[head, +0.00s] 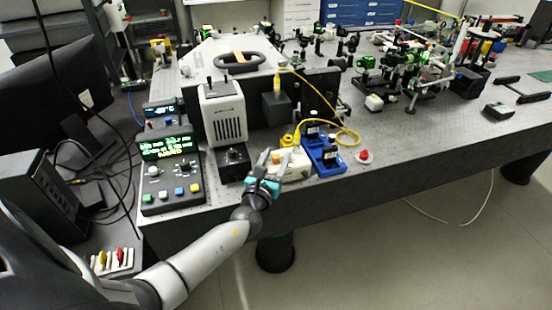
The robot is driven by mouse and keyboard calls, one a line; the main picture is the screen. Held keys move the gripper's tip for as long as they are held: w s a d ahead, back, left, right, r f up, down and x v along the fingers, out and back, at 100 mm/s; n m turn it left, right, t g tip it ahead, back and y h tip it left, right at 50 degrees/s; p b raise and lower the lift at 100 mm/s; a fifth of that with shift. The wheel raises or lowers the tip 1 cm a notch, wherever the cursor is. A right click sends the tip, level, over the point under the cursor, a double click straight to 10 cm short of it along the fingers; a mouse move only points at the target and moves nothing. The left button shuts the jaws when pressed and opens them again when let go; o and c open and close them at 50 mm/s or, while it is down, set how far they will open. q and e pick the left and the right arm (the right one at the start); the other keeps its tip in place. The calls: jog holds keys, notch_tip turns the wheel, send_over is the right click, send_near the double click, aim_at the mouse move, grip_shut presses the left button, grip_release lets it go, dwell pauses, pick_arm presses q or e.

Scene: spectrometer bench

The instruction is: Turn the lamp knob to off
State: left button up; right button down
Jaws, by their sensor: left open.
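The white lamp housing (222,113) with vent slots stands on the optical bench, left of centre. In front of it is a black box with a small dark knob (233,155) on its face; its exact setting is too small to read. My left gripper (271,157) is open, its fingers pointing toward the back just right of the black box. The fingers overlap a low white item (294,166) in the picture; I cannot tell whether they touch it. The gripper appears apart from the knob. My right gripper is not in view.
A controller with a green display and buttons (171,173) stands left of the lamp. The bench's front edge runs below.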

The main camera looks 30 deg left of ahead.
pick_arm(q)
grip_shut()
dwell(0.5)
